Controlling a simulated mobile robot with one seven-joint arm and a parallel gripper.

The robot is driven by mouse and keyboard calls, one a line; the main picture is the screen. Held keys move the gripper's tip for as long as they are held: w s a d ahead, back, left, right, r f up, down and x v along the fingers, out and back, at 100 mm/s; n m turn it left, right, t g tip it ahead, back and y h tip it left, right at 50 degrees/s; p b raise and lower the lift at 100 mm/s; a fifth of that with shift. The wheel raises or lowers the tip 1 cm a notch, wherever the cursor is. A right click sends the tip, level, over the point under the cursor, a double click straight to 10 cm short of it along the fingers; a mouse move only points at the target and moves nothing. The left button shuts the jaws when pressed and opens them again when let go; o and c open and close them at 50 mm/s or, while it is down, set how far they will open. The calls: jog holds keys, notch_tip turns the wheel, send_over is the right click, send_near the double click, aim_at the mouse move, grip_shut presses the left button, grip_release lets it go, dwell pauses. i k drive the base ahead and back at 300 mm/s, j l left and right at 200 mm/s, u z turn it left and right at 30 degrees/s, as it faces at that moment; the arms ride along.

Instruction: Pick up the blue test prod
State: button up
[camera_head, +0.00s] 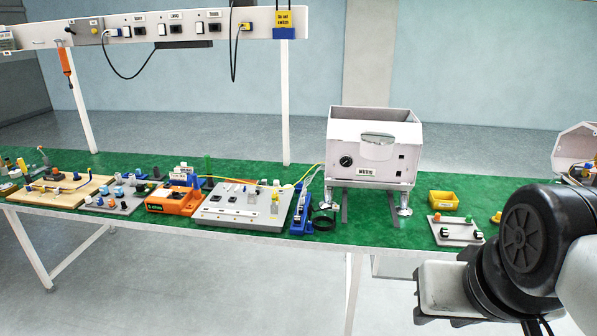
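I cannot clearly pick out the blue test prod at this size. A narrow blue stand (300,213) is on the green bench top, just right of the light grey test board (230,214). Thin wires, one of them yellow, run at its top, and I cannot tell whether a prod sits in it. More small blue parts (192,181) are behind the orange unit (172,201). My arm (527,240) fills the lower right, in front of the bench and well to the right of the blue stand. My gripper's fingers do not show.
A white espresso machine housing (371,150) stands right of the blue stand, with a black ring (323,221) between them. A yellow bin (444,200) and a small grey board (456,229) are further right. An overhead rail (190,27) on posts spans the back left.

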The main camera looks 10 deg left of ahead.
aim_at(195, 177)
jog(key=u, duration=1.3)
jog(key=z, duration=1.05)
jog(key=i+j, duration=0.3)
jog(key=j, duration=0.15)
jog(key=i+j, duration=0.35)
jog(key=i+j+z, duration=0.1)
jog(key=i+j, duration=0.2)
jog(key=j, duration=0.2)
jog(key=i+j, duration=0.3)
jog(key=j, duration=0.15)
jog(key=i+j, duration=0.3)
jog(key=j, duration=0.15)
jog(key=i+j, duration=0.3)
jog(key=j, duration=0.2)
jog(key=l+z, duration=0.05)
